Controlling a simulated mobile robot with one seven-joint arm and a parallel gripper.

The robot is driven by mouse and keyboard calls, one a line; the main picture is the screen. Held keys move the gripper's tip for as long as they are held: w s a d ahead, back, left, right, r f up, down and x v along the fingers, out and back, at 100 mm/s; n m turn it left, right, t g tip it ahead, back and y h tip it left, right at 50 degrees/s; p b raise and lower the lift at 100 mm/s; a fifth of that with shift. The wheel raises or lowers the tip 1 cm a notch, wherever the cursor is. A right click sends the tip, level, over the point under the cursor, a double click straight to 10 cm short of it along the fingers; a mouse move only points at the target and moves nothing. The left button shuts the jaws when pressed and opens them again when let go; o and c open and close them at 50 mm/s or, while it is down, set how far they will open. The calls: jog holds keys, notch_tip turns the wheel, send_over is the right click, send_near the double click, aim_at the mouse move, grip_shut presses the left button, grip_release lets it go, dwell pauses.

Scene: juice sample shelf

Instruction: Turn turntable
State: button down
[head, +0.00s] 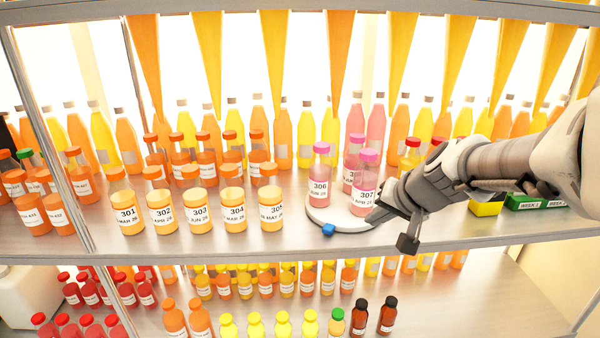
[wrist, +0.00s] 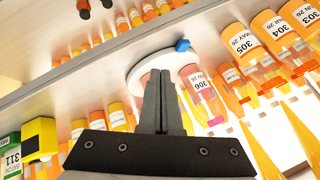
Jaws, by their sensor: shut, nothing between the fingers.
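The turntable (head: 322,215) is a white round disc on the upper shelf, with a blue knob (head: 328,230) at its front edge. The disc (wrist: 143,66) and the blue knob (wrist: 183,45) also show in the wrist view. Pink bottles stand on it: 306 (head: 320,188), 307 (head: 362,195) and one behind (head: 351,160). My gripper (head: 376,215) is at the disc's right side, close to bottle 307. In the wrist view my gripper (wrist: 160,73) is shut and empty, its fingertips over the disc. I cannot tell whether it touches the disc or bottle 307, which the fingers largely hide.
A row of orange bottles, 301 (head: 127,214) to 305 (head: 271,210), stands left of the turntable. A yellow box (head: 487,208) and green box (head: 527,203) lie to the right. The shelf's front edge (head: 200,256) runs below; more bottles fill the lower shelf.

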jog(key=s, duration=0.1)
jog(key=b, duration=0.2)
send_near(352, 240)
jog(key=shift+g, duration=0.3)
jog(key=x, duration=0.6)
jog(key=shift+w, duration=0.3)
jog(key=shift+w+a+r+p, duration=0.3)
jog(key=shift+a+p, duration=0.1)
jog(key=shift+a, duration=0.15)
jog(key=shift+w+a+r+p, duration=0.15)
jog(key=shift+w+a+p, duration=0.2)
jog(key=shift+a, duration=0.25)
jog(key=shift+w+a+f, duration=0.1)
jog(key=shift+w+a, duration=0.2)
jog(key=shift+a, duration=0.2)
jog(key=shift+a, duration=0.1)
